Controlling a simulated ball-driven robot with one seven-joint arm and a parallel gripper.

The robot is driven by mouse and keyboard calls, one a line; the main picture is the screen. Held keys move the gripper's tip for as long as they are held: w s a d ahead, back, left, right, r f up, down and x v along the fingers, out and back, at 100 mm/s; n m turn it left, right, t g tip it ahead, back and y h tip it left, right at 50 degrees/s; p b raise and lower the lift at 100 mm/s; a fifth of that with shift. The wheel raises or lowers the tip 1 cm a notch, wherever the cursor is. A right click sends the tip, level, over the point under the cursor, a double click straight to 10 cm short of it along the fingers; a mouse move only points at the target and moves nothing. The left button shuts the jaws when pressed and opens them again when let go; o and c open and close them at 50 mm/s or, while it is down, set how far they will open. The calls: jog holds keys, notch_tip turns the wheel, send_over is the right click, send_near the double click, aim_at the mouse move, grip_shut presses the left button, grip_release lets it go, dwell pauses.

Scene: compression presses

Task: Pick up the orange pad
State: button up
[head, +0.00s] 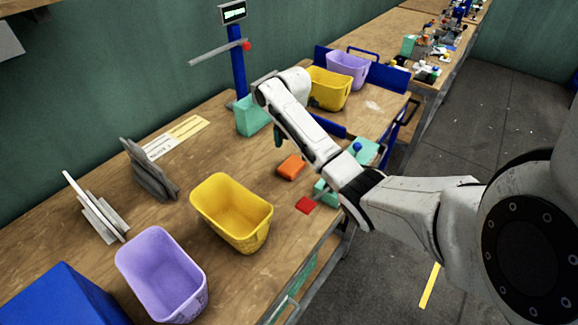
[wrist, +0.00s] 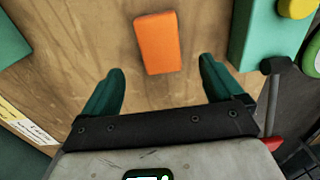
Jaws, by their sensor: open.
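The orange pad (head: 291,167) is a small flat block lying on the wooden workbench. In the wrist view the orange pad (wrist: 157,43) lies ahead of my fingertips, roughly midway between them, with bare wood around it. My gripper (wrist: 160,80) has green fingers, spread apart and empty. In the head view one green finger of my gripper (head: 278,136) shows above and left of the pad, and the rest is hidden behind my arm.
A yellow bin (head: 241,230) and a purple bin (head: 130,262) stand at the front left of the bench. A teal press part (wrist: 262,35) stands right of the pad in the wrist view. A red piece (head: 305,205) lies near the bench edge. A teal block (head: 251,117) stands behind.

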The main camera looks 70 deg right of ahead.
aim_at(291, 165)
jog(key=shift+a+f+p, duration=0.15)
jog(key=shift+f+p, duration=0.25)
jog(key=shift+f, duration=3.15)
jog(key=c, duration=1.1)
jog(key=shift+r, duration=0.15)
